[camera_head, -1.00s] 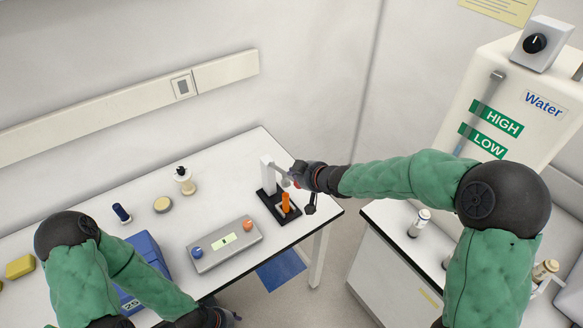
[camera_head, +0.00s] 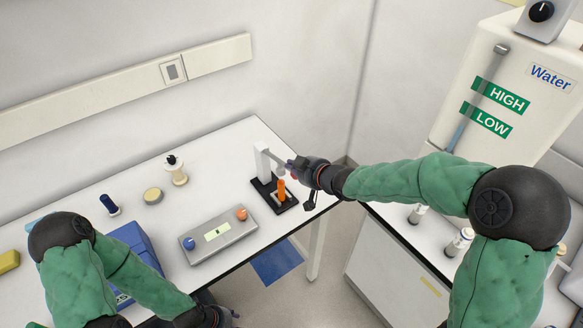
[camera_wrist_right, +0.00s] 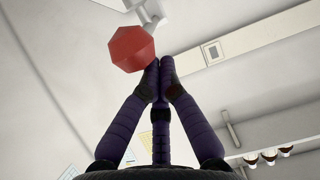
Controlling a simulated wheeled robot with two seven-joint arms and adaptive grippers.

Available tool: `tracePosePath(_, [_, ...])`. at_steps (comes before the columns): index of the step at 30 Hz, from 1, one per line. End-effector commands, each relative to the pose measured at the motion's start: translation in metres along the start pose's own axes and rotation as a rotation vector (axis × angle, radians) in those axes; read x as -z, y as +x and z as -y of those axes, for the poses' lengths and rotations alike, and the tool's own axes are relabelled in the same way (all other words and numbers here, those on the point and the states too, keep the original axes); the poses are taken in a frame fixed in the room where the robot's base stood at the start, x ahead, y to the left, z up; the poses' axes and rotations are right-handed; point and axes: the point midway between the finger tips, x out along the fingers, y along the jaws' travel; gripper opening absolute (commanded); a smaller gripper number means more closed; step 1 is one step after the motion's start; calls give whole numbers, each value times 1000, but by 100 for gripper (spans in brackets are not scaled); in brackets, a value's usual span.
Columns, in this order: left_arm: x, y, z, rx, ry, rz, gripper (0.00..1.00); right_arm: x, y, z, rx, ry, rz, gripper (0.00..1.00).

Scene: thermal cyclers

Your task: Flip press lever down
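The press has a white column (camera_head: 262,161) on a black base and stands near the right end of the white table. An orange piece (camera_head: 281,189) stands upright on its base. The lever (camera_head: 275,159) slopes from the column top toward my right gripper (camera_head: 293,167). In the right wrist view, the red lever knob (camera_wrist_right: 132,49) sits left of my right gripper's fingertips (camera_wrist_right: 159,66). The fingertips are together with nothing visible between them; whether they touch the knob is unclear. My left gripper (camera_head: 222,318) is at the bottom edge, partly cut off.
A grey device (camera_head: 218,233) with blue and orange knobs is left of the press. A blue box (camera_head: 132,243), a pump bottle (camera_head: 176,171) and a round tin (camera_head: 153,195) stand farther left. A white water tank (camera_head: 500,90) is at right.

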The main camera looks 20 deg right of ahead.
Motion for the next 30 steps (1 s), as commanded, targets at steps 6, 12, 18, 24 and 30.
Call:
tracePosePath(6, [1,29,10,0,0,0,40,-18,4,2,-7,-2,-57,0])
tracePosePath(12, [2,51,18,0,0,0,40,-30,5,3,-12,-4,-108,0])
tracePosePath(18, [3,72,26,0,0,0,40,-45,8,4,-16,-5,-147,0])
tracePosePath(24, [3,85,30,0,0,0,40,-61,13,6,-17,-6,-154,0])
tracePosePath(30, [3,86,31,0,0,0,40,-65,13,7,-16,-5,-149,0])
